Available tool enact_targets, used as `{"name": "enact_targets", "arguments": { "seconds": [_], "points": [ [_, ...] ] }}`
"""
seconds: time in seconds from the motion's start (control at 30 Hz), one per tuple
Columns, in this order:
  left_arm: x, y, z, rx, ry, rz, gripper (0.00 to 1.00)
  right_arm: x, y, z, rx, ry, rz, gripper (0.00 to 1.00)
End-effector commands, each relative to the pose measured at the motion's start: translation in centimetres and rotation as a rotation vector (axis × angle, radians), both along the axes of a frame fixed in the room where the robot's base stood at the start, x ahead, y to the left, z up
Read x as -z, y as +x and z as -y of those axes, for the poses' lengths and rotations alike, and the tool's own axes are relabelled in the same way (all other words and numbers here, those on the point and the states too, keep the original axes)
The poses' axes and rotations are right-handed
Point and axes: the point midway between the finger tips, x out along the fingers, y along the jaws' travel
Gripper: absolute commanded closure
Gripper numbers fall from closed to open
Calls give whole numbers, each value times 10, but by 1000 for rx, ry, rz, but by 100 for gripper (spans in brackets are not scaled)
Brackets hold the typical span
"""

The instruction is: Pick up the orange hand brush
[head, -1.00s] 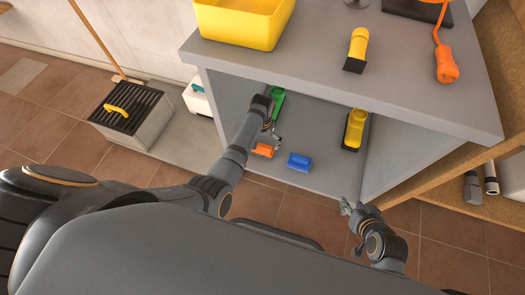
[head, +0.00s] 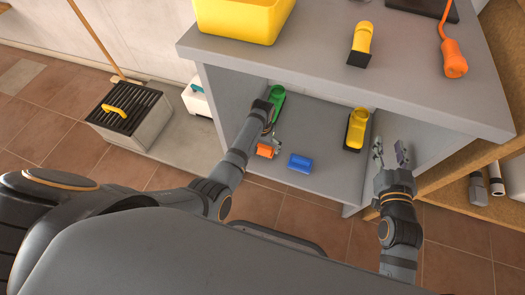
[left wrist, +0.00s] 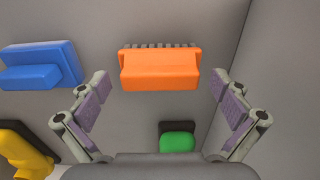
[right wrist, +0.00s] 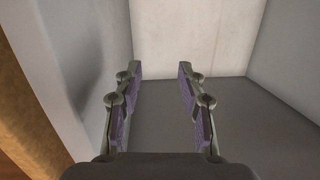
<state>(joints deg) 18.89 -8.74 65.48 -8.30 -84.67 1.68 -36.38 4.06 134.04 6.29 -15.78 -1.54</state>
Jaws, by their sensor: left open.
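The orange hand brush (head: 265,151) lies on the floor of the grey cabinet's lower compartment, near its left side. In the left wrist view the orange brush (left wrist: 160,69) is ahead of the fingertips, centred between them, with dark bristles along its far edge. My left gripper (left wrist: 165,100) is open and empty, with the brush apart from its pads. In the head view my left arm partly covers the area beside the brush. My right gripper (head: 391,152) is open and empty at the compartment's right side; its fingers also show in the right wrist view (right wrist: 160,90).
A blue brush (head: 300,162) lies right of the orange one. The cabinet walls and top (head: 310,62) bound the space. A wooden shelf (head: 485,190) stands at right.

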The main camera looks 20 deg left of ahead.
Motion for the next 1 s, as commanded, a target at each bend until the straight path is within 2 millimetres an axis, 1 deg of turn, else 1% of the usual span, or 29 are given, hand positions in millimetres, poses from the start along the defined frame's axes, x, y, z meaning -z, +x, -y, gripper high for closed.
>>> {"name": "enact_targets", "arguments": {
  "seconds": [0.1,0.23,0.4,0.53,0.6,0.7,0.9,0.93,1.0],
  "points": [
    [6,0,0,0,0,0,0,-29,7,1,3,-4,120,60],
    [12,0,0,0,0,1,0,-62,10,1,6,-7,253,60],
    [19,0,0,-1,0,1,0,-105,8,1,8,-9,428,60],
    [23,0,0,-1,0,0,0,-132,3,1,8,-11,537,60],
    [24,0,0,-1,0,0,0,-141,1,1,8,-13,574,60],
    [25,0,0,-1,0,0,0,-147,-1,1,8,-13,601,60],
    [24,0,0,-1,0,1,0,-148,-1,1,8,-13,604,60],
    [24,0,0,-1,0,1,1,-148,-1,1,8,-13,604,60],
    [24,0,0,0,0,1,11,-148,-1,1,8,-13,603,60]
  ]
}}
